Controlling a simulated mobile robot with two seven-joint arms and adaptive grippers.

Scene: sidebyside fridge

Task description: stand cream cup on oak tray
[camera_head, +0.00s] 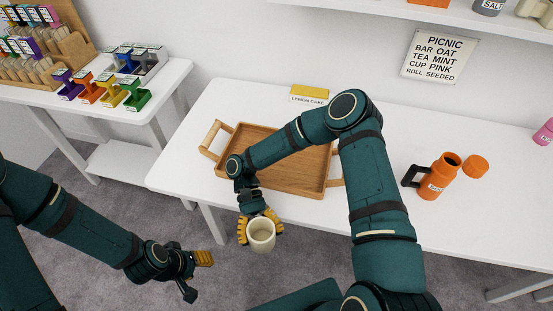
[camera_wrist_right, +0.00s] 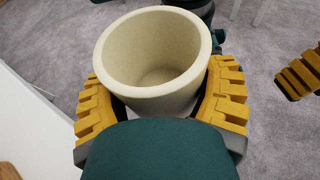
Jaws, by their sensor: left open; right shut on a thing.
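The cream cup (camera_head: 261,236) is upright and empty inside. My right gripper (camera_head: 262,222) is shut on it, with yellow fingers on either side. The right wrist view shows the cup (camera_wrist_right: 152,60) between the fingers of the gripper (camera_wrist_right: 160,100). The cup is in front of the white table's near edge, over the carpet in the picture. The oak tray (camera_head: 290,178) lies on the table behind the cup, partly covered by my right arm; its bare floor shows. My left gripper (camera_head: 205,258) is open and empty at the lower left, over the carpet.
A yellow LEMONCAKE card (camera_head: 309,95) stands behind the tray. A side table at left holds several coloured holders (camera_head: 100,88).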

